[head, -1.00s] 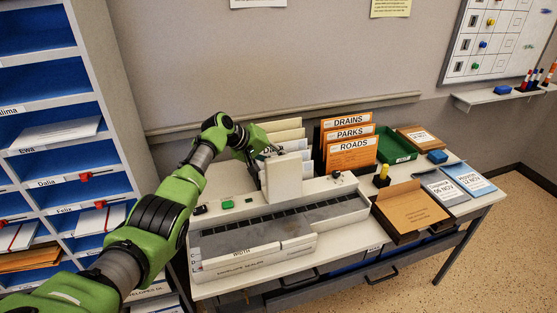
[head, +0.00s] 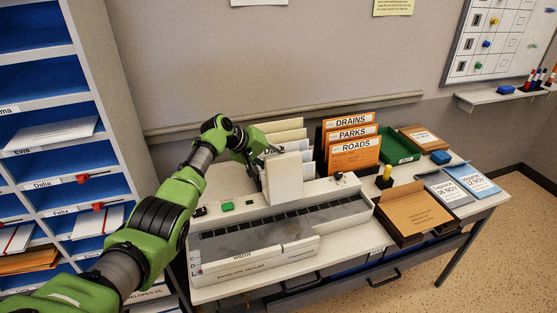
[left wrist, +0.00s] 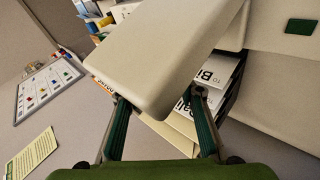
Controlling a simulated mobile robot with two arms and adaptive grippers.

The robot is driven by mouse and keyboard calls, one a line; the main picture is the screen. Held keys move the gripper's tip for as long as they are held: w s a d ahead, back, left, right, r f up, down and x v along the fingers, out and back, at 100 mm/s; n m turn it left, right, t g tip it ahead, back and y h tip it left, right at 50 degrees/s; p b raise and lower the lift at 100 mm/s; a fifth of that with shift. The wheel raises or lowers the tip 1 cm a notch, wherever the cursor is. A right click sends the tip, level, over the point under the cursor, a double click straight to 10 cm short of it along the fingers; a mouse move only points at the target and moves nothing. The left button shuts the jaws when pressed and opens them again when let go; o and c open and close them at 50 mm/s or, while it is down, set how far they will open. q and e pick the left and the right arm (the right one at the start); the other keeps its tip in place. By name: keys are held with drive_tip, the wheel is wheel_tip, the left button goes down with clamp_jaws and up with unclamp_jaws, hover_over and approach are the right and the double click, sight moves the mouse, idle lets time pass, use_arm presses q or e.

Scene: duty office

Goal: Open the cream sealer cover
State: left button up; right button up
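The envelope sealer (head: 280,232) is a long cream machine with a dark slot along its top, standing on the desk. Its cream cover (head: 284,178) stands up as a block at the back of the machine, and fills the upper middle of the left wrist view (left wrist: 165,60). My left gripper (head: 256,150) is behind the top of the cover. In the left wrist view its two fingers (left wrist: 160,100) are spread apart, with the cover's end across the gap. Whether they touch it I cannot tell. My right gripper is not in view.
Orange and cream files (head: 352,140) stand behind the sealer. A green tray (head: 398,146), an open brown box (head: 412,212) and a yellow-topped stamp (head: 384,177) lie to its right. A pigeonhole shelf (head: 95,120) rises close on the left.

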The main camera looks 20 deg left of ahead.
use_arm(q)
drive_tip(key=shift+d+r, duration=0.1)
drive_tip(key=shift+s+r, duration=0.1)
drive_tip(key=shift+r, duration=0.2)
drive_tip(key=v, duration=1.1)
drive_tip(key=shift+s+a, duration=0.15)
drive_tip(key=shift+a, duration=0.15)
